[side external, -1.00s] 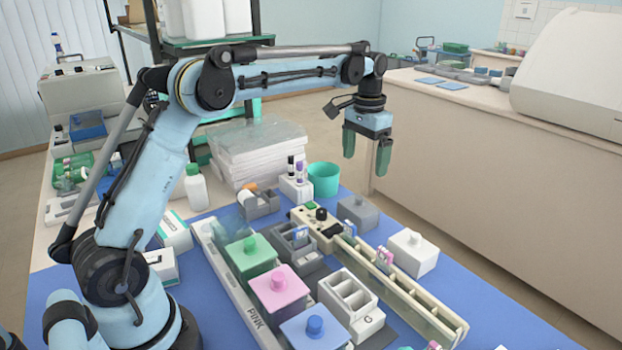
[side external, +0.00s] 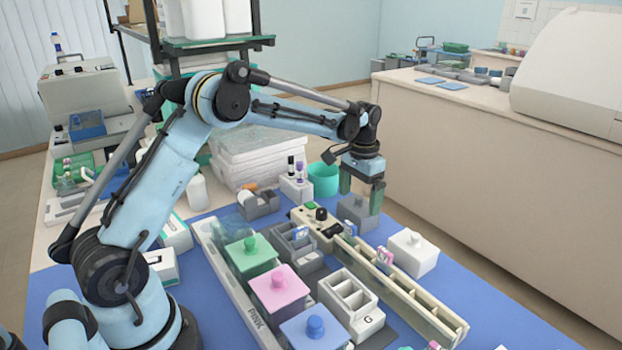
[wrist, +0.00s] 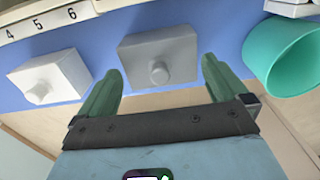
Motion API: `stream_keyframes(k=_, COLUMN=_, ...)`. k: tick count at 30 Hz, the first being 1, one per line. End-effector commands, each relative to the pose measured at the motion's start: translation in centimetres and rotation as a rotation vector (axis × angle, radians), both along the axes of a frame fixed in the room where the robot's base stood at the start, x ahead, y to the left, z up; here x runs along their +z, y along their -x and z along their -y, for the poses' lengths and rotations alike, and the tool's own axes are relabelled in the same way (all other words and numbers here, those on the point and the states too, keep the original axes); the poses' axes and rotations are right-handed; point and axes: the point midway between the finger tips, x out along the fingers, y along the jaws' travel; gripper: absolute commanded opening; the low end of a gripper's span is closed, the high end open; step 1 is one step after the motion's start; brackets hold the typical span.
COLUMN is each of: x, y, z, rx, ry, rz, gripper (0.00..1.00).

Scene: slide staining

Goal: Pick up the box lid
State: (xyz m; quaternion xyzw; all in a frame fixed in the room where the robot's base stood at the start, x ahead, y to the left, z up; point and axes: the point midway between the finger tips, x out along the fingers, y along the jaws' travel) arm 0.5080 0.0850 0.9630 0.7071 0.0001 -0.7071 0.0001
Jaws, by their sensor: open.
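A grey box with a knobbed lid (side external: 355,206) stands at the far end of the blue mat, partly hidden by my gripper in the side view. In the wrist view the grey lid (wrist: 158,52) lies straight ahead, its round knob between the fingertips in the picture. My gripper (side external: 361,193) points down above this box with its green fingers apart and nothing between them. It also shows in the wrist view (wrist: 161,74). A white box with a knobbed lid (side external: 413,250) stands nearer on the right; it is at the left in the wrist view (wrist: 45,82).
A teal cup (side external: 323,178) stands behind the grey box, at the right in the wrist view (wrist: 285,57). A long cream rail (side external: 395,290) with slides runs alongside. Green (side external: 250,255), pink (side external: 279,290) and blue (side external: 315,332) knobbed boxes stand at the front left.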

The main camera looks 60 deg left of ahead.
Motion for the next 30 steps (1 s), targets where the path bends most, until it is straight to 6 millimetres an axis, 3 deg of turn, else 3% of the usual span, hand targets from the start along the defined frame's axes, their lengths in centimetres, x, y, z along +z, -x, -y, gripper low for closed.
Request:
stream_keyframes(k=6, x=-2.2, y=0.0, z=0.0, rx=0.001, ry=0.000, rz=0.000, gripper=1.00)
stream_keyframes(k=13, x=-2.3, y=0.0, z=0.0, rx=0.001, ry=0.000, rz=0.000, gripper=1.00)
stream_keyframes(k=20, x=-2.3, y=0.0, z=0.0, rx=0.001, ry=0.000, rz=0.000, gripper=0.66)
stream_keyframes(k=30, x=-1.9, y=0.0, z=0.0, rx=0.001, ry=0.000, rz=0.000, gripper=0.64)
